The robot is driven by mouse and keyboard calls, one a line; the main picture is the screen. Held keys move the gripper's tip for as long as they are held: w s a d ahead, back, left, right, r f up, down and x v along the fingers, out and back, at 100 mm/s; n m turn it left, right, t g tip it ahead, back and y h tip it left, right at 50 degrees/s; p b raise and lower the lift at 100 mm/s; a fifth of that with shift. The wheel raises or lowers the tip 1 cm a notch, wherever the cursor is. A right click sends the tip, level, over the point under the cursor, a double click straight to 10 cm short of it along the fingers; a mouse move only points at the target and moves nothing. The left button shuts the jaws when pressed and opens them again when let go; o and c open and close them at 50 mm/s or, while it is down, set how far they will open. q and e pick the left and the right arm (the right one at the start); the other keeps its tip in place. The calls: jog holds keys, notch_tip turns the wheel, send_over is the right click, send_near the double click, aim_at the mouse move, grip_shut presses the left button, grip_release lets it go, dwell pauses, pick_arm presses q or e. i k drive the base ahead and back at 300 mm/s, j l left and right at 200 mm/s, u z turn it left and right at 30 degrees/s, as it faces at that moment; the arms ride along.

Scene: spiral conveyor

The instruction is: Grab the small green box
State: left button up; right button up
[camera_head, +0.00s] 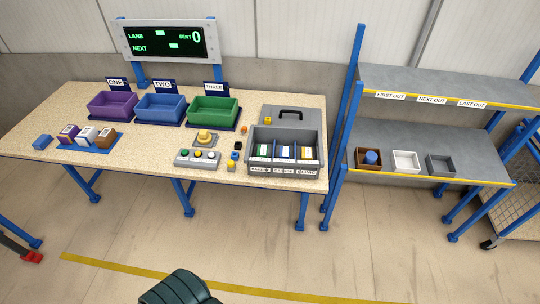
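A green open bin (213,110) stands on the table under the label THREE, to the right of a blue bin (161,107) and a purple bin (112,104). It is the clearest green container in view. I cannot make out a separate, smaller green box. A grey case (287,164) at the table's right end holds upright items, one with green on it, too small to tell more. Neither of my grippers can be made out in the head view.
The speckled table (140,160) also carries a button panel (198,158), a blue tray with several small boxes, and small loose cubes. A grey shelf (430,155) with blue posts stands right, holding three small trays. A dark ribbed object (179,289) shows at the bottom edge.

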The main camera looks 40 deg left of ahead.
aim_at(262, 150)
jog(key=u, duration=1.4)
